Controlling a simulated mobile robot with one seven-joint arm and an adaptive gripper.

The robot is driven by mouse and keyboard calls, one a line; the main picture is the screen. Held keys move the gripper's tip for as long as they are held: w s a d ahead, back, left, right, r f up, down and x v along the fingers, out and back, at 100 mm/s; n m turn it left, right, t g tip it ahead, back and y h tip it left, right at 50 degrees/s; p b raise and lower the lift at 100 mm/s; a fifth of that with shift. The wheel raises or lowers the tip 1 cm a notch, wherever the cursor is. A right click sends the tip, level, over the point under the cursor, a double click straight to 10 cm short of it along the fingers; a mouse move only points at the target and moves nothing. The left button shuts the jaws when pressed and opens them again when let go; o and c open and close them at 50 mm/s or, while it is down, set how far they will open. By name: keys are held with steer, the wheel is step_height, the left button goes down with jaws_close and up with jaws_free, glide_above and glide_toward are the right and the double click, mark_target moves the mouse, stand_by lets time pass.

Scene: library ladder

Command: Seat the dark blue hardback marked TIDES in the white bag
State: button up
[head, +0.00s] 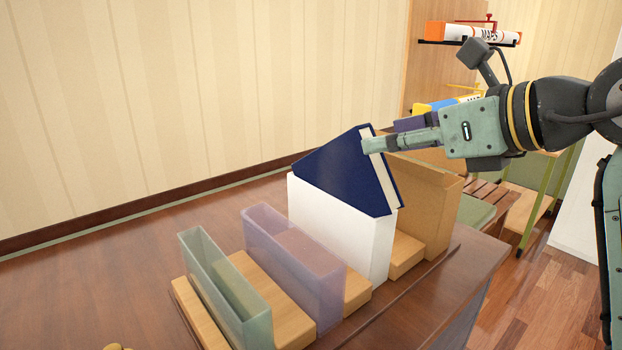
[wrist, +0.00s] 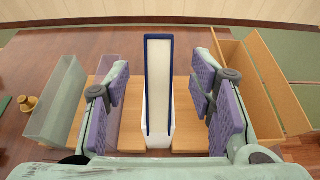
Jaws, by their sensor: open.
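The dark blue hardback (head: 342,172) stands in the white bag (head: 335,222), its lower part hidden by the walls. It is tilted in its own plane, with one corner up and its pale page edge facing up and to the right. No TIDES lettering shows. In the wrist view the book (wrist: 160,85) is seen edge-on, with the white bag (wrist: 170,125) around its lower part. My gripper (head: 374,145) is at the book's upper right edge. In the wrist view my gripper (wrist: 159,88) is open, one finger on each side of the book, with gaps on both sides.
A translucent purple holder (head: 292,262) and a green one (head: 225,285) stand left of the bag. A brown cardboard holder (head: 428,200) stands close on its right. Wooden blocks (head: 407,254) lie between them on the table (head: 110,285). A MAPS tube (head: 490,35) sits behind.

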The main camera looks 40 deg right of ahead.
mark_target(344, 150)
steer(key=x, duration=0.3)
steer(key=shift+w+f+p, duration=0.15)
steer(key=shift+w+p, duration=0.2)
steer(key=p+x, duration=0.2)
steer(key=x, duration=0.4)
steer(key=shift+w+f, duration=0.15)
steer(key=shift+f, duration=0.15)
steer(key=shift+a, duration=0.1)
jaws_close()
stand_by(0.4)
